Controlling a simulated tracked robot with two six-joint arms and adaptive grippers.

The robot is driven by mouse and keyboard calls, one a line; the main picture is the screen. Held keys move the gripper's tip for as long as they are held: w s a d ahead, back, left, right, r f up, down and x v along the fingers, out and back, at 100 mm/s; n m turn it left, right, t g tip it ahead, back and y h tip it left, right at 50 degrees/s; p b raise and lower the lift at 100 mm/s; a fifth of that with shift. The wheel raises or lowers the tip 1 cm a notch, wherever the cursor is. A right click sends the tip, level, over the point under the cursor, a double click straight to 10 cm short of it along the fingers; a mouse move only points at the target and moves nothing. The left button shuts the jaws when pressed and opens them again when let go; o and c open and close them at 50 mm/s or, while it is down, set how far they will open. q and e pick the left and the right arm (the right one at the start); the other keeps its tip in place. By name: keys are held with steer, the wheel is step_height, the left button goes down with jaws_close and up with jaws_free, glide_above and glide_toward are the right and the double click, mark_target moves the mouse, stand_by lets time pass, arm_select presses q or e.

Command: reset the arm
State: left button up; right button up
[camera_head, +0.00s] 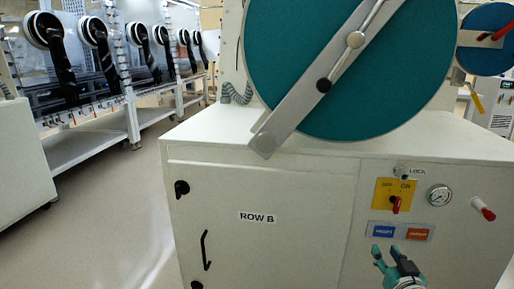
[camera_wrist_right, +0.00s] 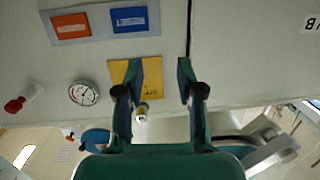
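My right gripper (camera_head: 385,252) is low at the right in the head view, just below the blue and orange push-button plate on the white cabinet front. In the right wrist view its two teal fingers (camera_wrist_right: 162,72) stand apart with nothing between them. One finger covers part of the yellow switch panel (camera_head: 393,194), which also shows in the wrist view (camera_wrist_right: 118,72). The blue button (camera_head: 383,231) and orange button (camera_head: 417,234) are uncovered. Whether the fingers touch the cabinet cannot be told. My left gripper is not in view.
The cabinet (camera_head: 255,225) marked ROW B bears a large teal round door (camera_head: 300,60) with a grey bar. A gauge (camera_head: 439,195) and a red-tipped knob (camera_head: 483,208) sit right of the switch. Gloveboxes (camera_head: 95,45) line the left; the floor (camera_head: 110,200) between is clear.

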steer(key=s+a+f+g+y, duration=0.25)
steer(key=a+f, duration=0.25)
steer(key=f, duration=0.4)
steer(key=s+a+f+n+g+y, duration=0.1)
steer(key=s+a+f+g, duration=0.3)
steer(key=f, duration=0.5)
steer(key=s+a+f+g+y, duration=0.1)
steer(key=s+a+f, duration=0.1)
steer(key=a+f, duration=0.55)
steer(key=s+a+f+g+y, duration=0.1)
steer(key=s+a+f+g, duration=0.1)
steer(key=s+f+g, duration=0.3)
steer(key=s+a+f+m+g, duration=0.1)
steer(key=s+a+f, duration=0.1)
steer(key=s, duration=0.6)
steer(key=s+a+f+g+y, duration=0.1)
steer(key=s+a+f+g, duration=0.1)
steer(key=s+f, duration=0.3)
step_height(320, 180, up, 38)
steer(key=p, duration=3.7)
steer(key=shift+s+d+f, duration=0.2)
steer(key=shift+s, duration=0.05)
steer(key=shift+f, duration=0.1)
steer(key=shift+s+d, duration=0.15)
steer(key=shift+d, duration=0.15)
